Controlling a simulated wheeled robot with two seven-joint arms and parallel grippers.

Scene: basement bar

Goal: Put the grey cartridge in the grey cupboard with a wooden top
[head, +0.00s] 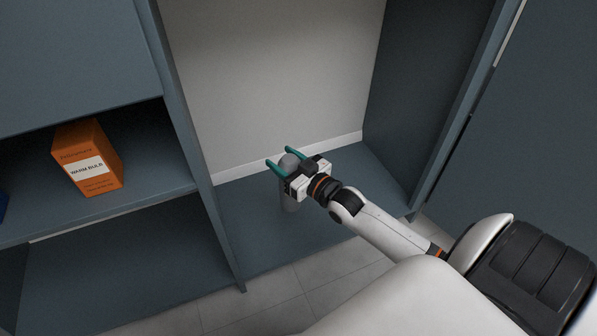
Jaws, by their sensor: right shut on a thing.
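The grey cartridge (290,203) is a rounded grey cylinder, upright, in the middle of the head view. My right gripper (280,160) is shut on its upper part, with a teal finger on either side. Part of the cartridge is hidden behind the gripper body. The cartridge is inside the open bay of the grey cupboard (187,120), over the bay's floor panel. I cannot tell whether its lower end touches that floor. The wooden top is not in view. My left gripper is not in view.
An orange box labelled "WARM BULB" (88,158) stands on a shelf (150,190) in the left bay. An upright divider separates that bay from the one with my gripper. A dark side wall (425,80) bounds the right. Floor around the cartridge is clear.

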